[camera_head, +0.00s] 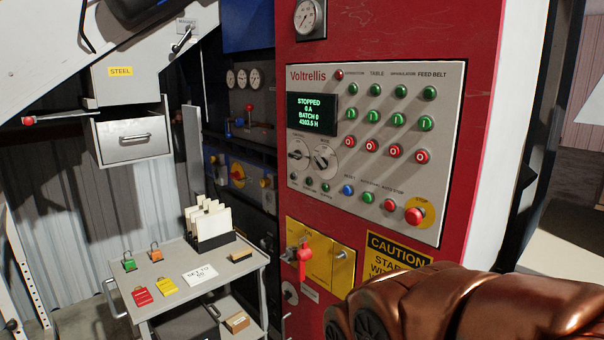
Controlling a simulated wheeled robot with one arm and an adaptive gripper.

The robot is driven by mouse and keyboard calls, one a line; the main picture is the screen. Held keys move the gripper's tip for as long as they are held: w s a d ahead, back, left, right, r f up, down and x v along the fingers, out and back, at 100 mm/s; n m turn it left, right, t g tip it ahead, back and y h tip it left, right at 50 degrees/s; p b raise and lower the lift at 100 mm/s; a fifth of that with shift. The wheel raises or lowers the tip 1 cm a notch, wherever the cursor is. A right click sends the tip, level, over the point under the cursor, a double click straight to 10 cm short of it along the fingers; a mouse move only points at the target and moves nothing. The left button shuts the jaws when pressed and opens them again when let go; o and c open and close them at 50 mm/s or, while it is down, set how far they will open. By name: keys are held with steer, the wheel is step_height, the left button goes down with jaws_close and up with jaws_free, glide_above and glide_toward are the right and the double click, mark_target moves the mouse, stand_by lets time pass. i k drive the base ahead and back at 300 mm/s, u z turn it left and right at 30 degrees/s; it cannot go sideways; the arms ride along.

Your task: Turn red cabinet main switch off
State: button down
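The red cabinet (392,30) stands in the middle and right of the head view. Low on its front is a yellow plate (343,267) with a red switch handle (304,257), which stands roughly upright. My gripper is not in view. A copper-coloured arm part fills the bottom right and hides the cabinet's lower right front.
A grey cart (215,273) with padlocks, tags and upright cards stands left of the cabinet, close to the handle. The panel carries a red stop button (414,215) on yellow. A caution sign (395,250) is beside the yellow plate. A grey drawer (130,138) hangs at upper left.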

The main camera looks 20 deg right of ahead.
mark_target(305, 254)
steer(key=u, duration=2.05)
steer(key=i, duration=1.1)
steer(key=z, duration=1.5)
